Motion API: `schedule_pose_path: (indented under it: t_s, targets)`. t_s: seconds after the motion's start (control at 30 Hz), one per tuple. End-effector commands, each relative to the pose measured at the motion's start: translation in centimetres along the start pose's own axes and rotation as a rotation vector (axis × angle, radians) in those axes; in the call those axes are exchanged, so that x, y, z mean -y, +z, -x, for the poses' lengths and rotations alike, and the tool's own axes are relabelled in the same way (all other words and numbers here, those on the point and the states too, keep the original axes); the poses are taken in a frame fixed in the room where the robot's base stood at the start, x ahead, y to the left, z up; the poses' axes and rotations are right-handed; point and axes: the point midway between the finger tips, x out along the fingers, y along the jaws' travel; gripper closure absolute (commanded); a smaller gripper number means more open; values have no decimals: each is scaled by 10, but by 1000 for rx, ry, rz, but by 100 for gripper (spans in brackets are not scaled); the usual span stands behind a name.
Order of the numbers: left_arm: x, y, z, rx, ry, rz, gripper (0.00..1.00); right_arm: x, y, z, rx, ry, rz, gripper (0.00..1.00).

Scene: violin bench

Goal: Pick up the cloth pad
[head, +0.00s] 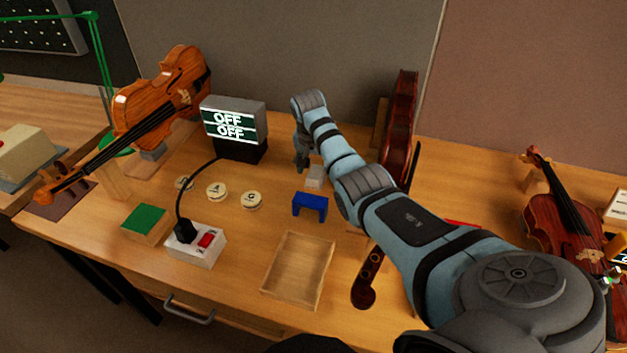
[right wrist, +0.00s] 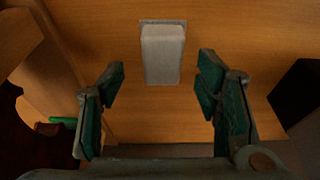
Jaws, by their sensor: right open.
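The cloth pad appears to be the small pale grey block (head: 314,177) on the bench, behind the blue bridge-shaped block. It also shows in the right wrist view as a pale block (right wrist: 162,52) on a thin grey base. My right gripper (head: 302,160) points down just behind and to the left of the pad in the head view. In the right wrist view its fingers (right wrist: 162,75) are wide apart, with the pad between and beyond their tips, not touching. My left gripper is not in view.
A blue block (head: 310,204), an empty wooden tray (head: 298,270) and round labelled pieces (head: 251,200) lie nearby. A tuner display reading OFF (head: 230,125) stands left of my gripper. An upright violin (head: 401,125) stands close to my right arm. A power strip (head: 196,246) lies left.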

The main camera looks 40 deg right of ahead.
Motion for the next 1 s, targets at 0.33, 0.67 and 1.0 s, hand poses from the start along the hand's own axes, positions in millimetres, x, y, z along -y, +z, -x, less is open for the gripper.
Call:
schedule_pose_path:
  t_s: [0.33,0.67,1.0]
  targets:
    - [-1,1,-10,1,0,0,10,2,1,-28,-1,-1,2,42]
    - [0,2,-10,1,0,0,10,2,1,-27,-1,0,2,89]
    - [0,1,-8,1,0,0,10,2,-1,-21,-1,-1,2,89]
